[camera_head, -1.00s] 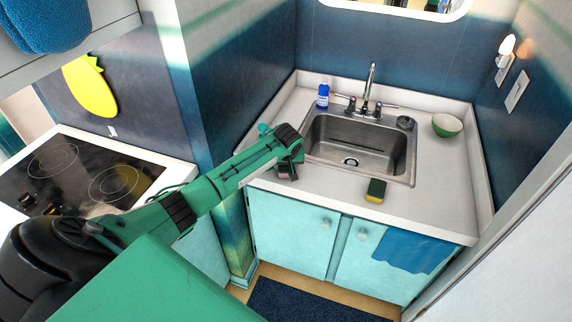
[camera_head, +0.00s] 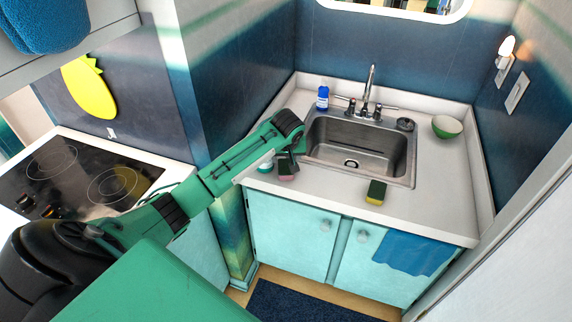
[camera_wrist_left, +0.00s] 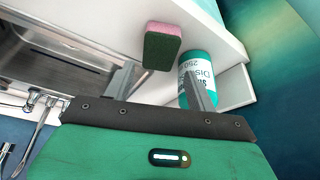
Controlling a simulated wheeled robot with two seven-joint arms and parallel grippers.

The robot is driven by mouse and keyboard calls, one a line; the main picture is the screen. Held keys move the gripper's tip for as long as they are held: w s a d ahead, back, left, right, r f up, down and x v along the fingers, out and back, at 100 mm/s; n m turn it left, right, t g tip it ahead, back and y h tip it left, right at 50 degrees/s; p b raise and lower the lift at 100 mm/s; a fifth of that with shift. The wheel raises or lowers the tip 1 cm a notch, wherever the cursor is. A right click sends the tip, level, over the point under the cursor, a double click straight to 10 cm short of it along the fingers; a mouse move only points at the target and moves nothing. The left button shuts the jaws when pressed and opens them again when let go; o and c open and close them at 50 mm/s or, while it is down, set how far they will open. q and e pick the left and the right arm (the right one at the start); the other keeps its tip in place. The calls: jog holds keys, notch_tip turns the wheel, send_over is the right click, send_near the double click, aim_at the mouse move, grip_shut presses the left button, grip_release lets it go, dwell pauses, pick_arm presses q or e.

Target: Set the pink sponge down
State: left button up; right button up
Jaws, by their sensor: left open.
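The pink sponge (camera_head: 286,170), pink with a dark green scouring side, rests on the counter left of the sink, near the front edge. It also shows in the left wrist view (camera_wrist_left: 162,46), just ahead of the fingertips. My left gripper (camera_head: 291,157) is open and close to the sponge; in the left wrist view its two fingers (camera_wrist_left: 160,70) stand apart with the sponge beyond the gap between them. I cannot tell whether a finger still touches it. My right gripper is not in view.
The sink (camera_head: 352,150) lies to the right. A yellow-green sponge (camera_head: 376,192) is on the front counter, a blue bottle (camera_head: 322,98) and green bowl (camera_head: 447,127) further back. The right counter is clear.

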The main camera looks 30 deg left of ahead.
pick_arm(q)
jog(key=shift+v, duration=2.1)
jog(key=s+d+f+m+t+h, duration=0.1)
jog(key=d+f+m+t+h, duration=0.2)
jog(key=d, duration=0.5)
jog(key=s+d+f+m+t+h, duration=0.25)
jog(key=d+f, duration=0.25)
jog(key=d, duration=0.4)
jog(key=s+a+f+m+g+y, duration=0.1)
jog(key=s+f, duration=0.3)
jog(key=f, duration=0.7)
jog(key=s+a+f+m+g+y, duration=0.1)
jog(key=s+a+f, duration=0.15)
jog(key=f, duration=0.95)
jog(key=s+f+g, duration=0.4)
jog(key=s+f, duration=1.8)
jog(key=s, duration=0.4)
jog(key=s+f+m+g, duration=0.1)
jog(key=s+f, duration=0.2)
jog(key=s, duration=0.7)
jog(key=s+f+m+g, duration=0.1)
jog(key=s+f, duration=0.3)
jog(key=s, duration=0.7)
jog(key=shift+y, duration=0.35)
